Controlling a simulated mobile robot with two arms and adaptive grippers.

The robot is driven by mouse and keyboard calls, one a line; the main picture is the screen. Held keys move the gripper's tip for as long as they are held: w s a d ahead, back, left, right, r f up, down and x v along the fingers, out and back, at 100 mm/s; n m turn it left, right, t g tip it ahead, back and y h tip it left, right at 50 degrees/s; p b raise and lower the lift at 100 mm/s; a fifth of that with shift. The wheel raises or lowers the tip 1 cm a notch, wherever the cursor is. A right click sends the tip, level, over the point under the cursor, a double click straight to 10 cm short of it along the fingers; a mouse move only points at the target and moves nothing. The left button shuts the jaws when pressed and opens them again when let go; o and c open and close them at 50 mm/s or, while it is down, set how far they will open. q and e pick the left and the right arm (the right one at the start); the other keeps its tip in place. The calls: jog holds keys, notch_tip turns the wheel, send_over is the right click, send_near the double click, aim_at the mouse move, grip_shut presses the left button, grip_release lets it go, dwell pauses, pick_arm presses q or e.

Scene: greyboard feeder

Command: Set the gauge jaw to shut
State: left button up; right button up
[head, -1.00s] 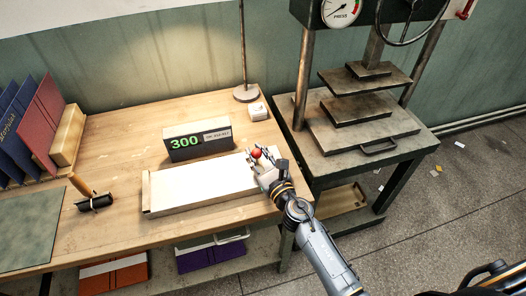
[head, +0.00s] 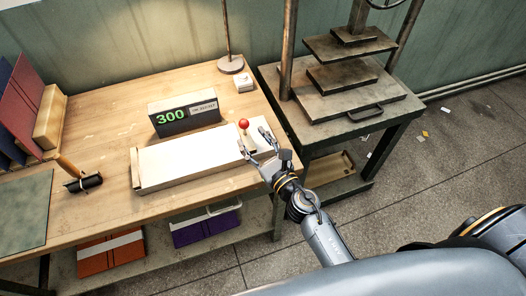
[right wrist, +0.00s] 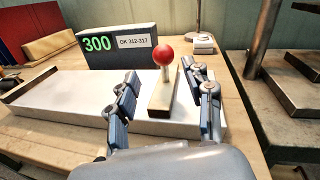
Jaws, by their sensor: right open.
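The gauge is a long white bed (head: 190,158) on the wooden bench, with a wooden end stop at its left end. Its jaw is a wooden bar (right wrist: 162,92) with a red ball knob (head: 243,124) on a short metal stem, near the bed's right end. A dark display (head: 184,113) behind the bed reads 300; its label in the right wrist view reads OK 312-317. My right gripper (head: 255,141) is open, its fingers apart on the near side of the knob. In the right wrist view the bar shows between the fingers; I cannot tell whether they touch it. My left gripper is out of view.
A press (head: 340,105) on a metal stand is right of the bench. A lamp base (head: 231,64) and a small white block (head: 243,84) stand behind the gauge. A dark stamp-like roller (head: 84,183) and upright folders (head: 22,95) are at left.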

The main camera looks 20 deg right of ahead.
jog(key=v, duration=0.5)
jog(key=shift+s, duration=0.15)
